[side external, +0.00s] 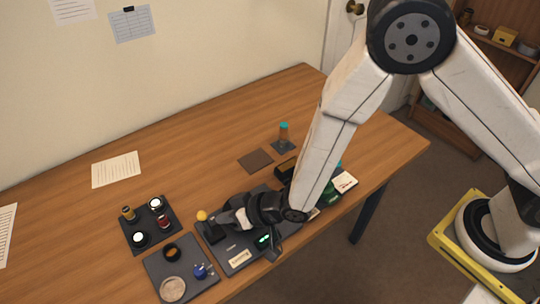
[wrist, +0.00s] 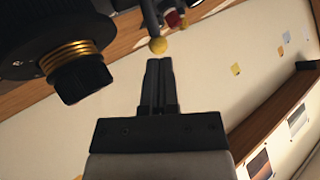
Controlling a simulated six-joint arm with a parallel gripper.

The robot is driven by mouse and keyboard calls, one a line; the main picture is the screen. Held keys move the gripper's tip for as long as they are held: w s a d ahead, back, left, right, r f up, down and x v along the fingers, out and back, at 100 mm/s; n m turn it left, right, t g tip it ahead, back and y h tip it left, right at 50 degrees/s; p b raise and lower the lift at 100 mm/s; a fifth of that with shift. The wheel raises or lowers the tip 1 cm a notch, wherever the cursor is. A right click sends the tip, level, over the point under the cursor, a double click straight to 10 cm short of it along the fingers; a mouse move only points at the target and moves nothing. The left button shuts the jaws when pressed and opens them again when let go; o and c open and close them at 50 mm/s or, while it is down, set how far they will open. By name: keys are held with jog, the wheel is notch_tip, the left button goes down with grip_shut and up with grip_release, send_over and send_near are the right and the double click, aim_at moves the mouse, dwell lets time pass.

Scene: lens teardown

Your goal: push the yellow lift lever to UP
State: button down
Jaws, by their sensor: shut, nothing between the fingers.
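The lift lever's yellow ball knob (side external: 202,215) shows in the side view at the left end of the dark fixture, just left of my gripper (side external: 222,220). In the wrist view the yellow knob (wrist: 158,45) sits on a dark stem, straight ahead of the fingertips of my gripper (wrist: 159,61). The fingers are shut together and hold nothing. Knob and fingertips look very close; I cannot tell whether they touch. My wrist covers part of the fixture in the side view, and I cannot read any UP mark.
A black cylinder with gold rings (wrist: 70,62) is close by at left in the wrist view. A dark tray (side external: 150,243) with several small parts and another tray (side external: 196,287) with a blue part lie left of the fixture. A green-lit display (side external: 264,240) is beside my gripper.

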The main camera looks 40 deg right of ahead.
jog(key=v, duration=1.1)
jog(key=shift+s, duration=0.2)
jog(key=w+d+r+m+g+h, duration=0.25)
jog(key=d+h, duration=0.25)
jog(key=d, duration=1)
jog(key=s+d+r+g+h, duration=0.1)
jog(key=s+d+r, duration=0.1)
jog(key=d, duration=0.3)
jog(key=s+d+r+g+h, duration=0.1)
jog(key=s+d+g, duration=0.1)
jog(key=d, duration=0.3)
jog(key=shift+s+d+r, duration=0.25)
jog(key=shift+s+r, duration=0.1)
jog(key=shift+s, duration=0.15)
